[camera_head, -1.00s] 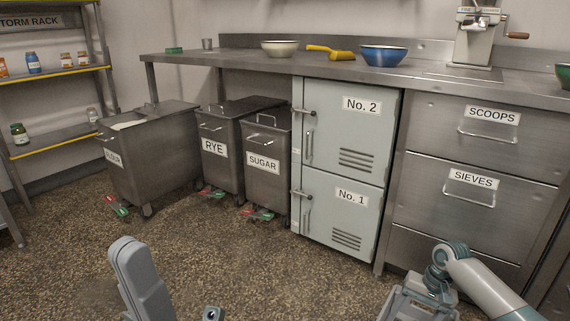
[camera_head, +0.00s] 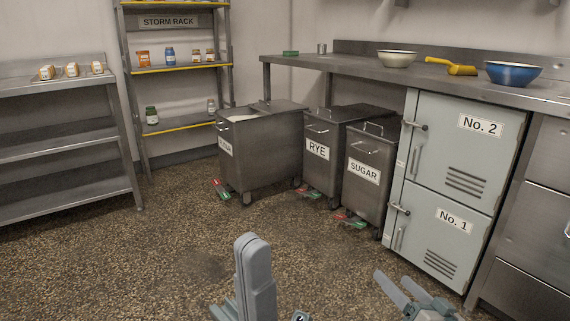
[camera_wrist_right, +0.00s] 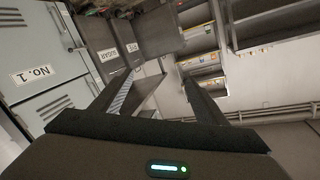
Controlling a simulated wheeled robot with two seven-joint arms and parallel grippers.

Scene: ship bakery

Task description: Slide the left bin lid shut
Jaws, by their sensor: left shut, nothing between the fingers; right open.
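The left bin is the grey metal FLOUR bin (camera_head: 262,153), on wheels, at the left end of the bin row. Its lid (camera_head: 277,107) covers the rear part of the top. White flour (camera_head: 240,117) shows in the uncovered front part. My left gripper (camera_head: 253,241) is shut and empty, low in the head view, well apart from the bin. My right gripper (camera_head: 393,278) is open and empty at the bottom, to the right of the left one. Its spread fingers also show in the right wrist view (camera_wrist_right: 152,92). Neither gripper touches a bin.
The RYE bin (camera_head: 322,168) and SUGAR bin (camera_head: 368,187) stand right of the FLOUR bin, under the counter (camera_head: 345,71). Pale lockers (camera_head: 452,175) stand further right. A storm rack (camera_head: 180,68) and a metal shelf unit (camera_head: 65,148) stand left. The speckled floor (camera_head: 150,255) ahead is clear.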

